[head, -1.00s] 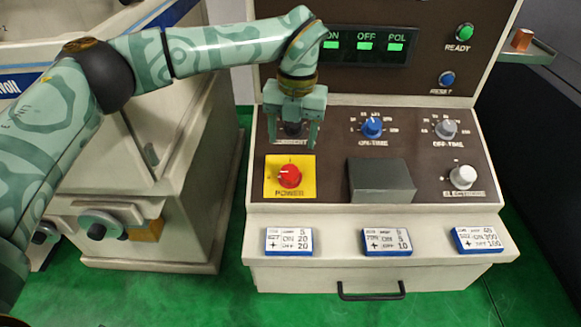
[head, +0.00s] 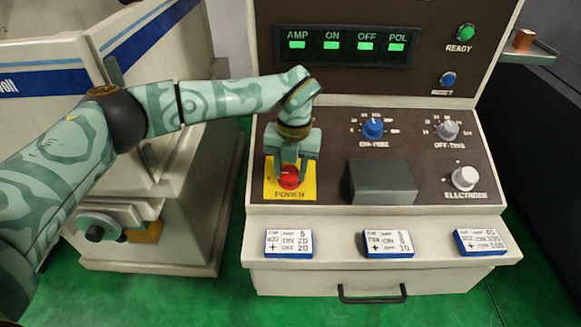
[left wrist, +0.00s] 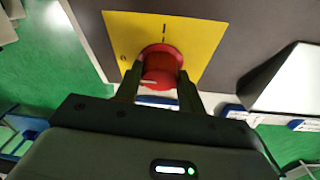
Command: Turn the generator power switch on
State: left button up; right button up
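The power switch is a round red knob (head: 290,178) on a yellow plate (head: 308,192) marked POWER, at the left of the sloped control panel. My left gripper (head: 289,172) is over the knob with one finger on each side. In the left wrist view its fingers (left wrist: 160,82) lie close against the knob's sides, shut on it. My right gripper is not in view.
To the right are a blue dial (head: 372,128), a grey dial (head: 447,130), a white dial (head: 464,178) and a raised dark block (head: 381,181). Three blue-edged cards (head: 289,243) lie on the ledge below. The green display (head: 347,43) is lit above.

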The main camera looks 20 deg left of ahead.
pick_arm(q)
jog(key=shift+r, duration=0.1)
jog(key=shift+r+m+p, duration=0.1)
jog(key=shift+m+p, duration=0.45)
jog(key=shift+m, duration=0.05)
jog(key=shift+d+m+y+p, duration=0.15)
jog(key=shift+m+y+p, duration=0.55)
jog(key=shift+m, duration=0.5)
jog(key=m+y+p, duration=0.1)
jog(key=m+p, duration=0.1)
jog(key=m, duration=0.2)
jog(key=shift+d, duration=0.1)
jog(key=m+t+p, duration=0.1)
jog(key=m, duration=0.1)
jog(key=m+y+p, duration=0.1)
jog(key=m, duration=0.2)
jog(key=shift+s+d+t, duration=0.15)
jog(key=shift+t, duration=0.25)
jog(key=m, duration=0.1)
jog(key=m+p, duration=0.1)
jog(key=m, duration=0.1)
jog(key=m+t+y, duration=0.1)
jog(key=shift+s+f+m+p, duration=0.15)
jog(key=shift+f+m+p, duration=0.1)
jog(key=shift+m+p, duration=0.05)
jog(key=o, duration=1)
